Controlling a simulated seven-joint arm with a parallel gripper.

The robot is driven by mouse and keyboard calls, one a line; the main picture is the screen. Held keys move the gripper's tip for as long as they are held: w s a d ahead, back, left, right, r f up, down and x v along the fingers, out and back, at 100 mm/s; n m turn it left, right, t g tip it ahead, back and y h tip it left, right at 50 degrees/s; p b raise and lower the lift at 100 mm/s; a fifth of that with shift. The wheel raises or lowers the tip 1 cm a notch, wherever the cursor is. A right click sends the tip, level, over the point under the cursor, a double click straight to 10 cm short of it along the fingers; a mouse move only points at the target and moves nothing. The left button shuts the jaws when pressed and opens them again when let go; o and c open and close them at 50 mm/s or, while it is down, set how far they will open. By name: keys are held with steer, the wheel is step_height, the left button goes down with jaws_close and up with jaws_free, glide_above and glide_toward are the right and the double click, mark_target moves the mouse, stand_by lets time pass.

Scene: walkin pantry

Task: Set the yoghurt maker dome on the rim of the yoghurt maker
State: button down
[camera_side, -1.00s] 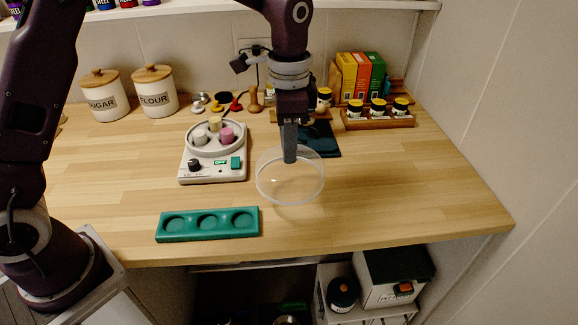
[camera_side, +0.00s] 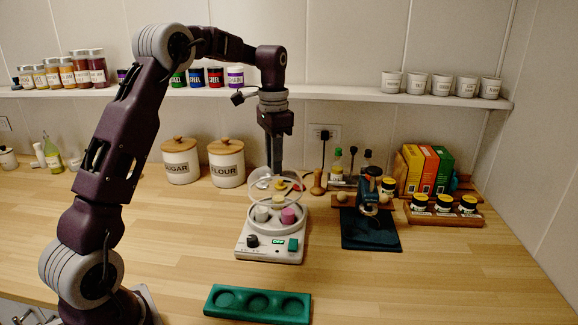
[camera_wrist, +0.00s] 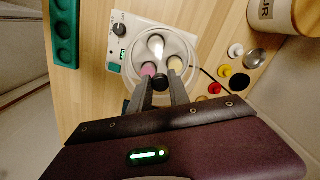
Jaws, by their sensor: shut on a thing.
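The clear yoghurt maker dome (camera_side: 257,187) hangs from my gripper (camera_side: 275,172), which is shut on its top. The white yoghurt maker (camera_side: 268,253) stands on the counter with several small jars inside its round rim. In the side view the dome is over the back part of the maker and looks a little above the rim; I cannot tell if any edge touches. In the wrist view the fingers (camera_wrist: 161,82) close at the dome's top, and the jars show through the clear dome (camera_wrist: 193,55) above the maker (camera_wrist: 118,48).
A green tray with round hollows (camera_side: 258,304) lies in front. Sugar (camera_side: 181,162) and flour (camera_side: 227,165) canisters stand behind left. A dark mat with a small device (camera_side: 369,234) and a spice rack (camera_side: 443,215) are to the right. A shelf (camera_side: 340,92) runs above.

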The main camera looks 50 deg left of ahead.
steer(key=shift+f, duration=2.85)
steer(key=shift+f, duration=0.55)
steer(key=c, duration=1.1)
jaws_free()
steer(key=shift+c, duration=0.2)
steer(key=shift+o, duration=0.4)
steer(key=o, duration=0.4)
steer(key=shift+r, duration=0.1)
steer(key=shift+r, duration=3.4)
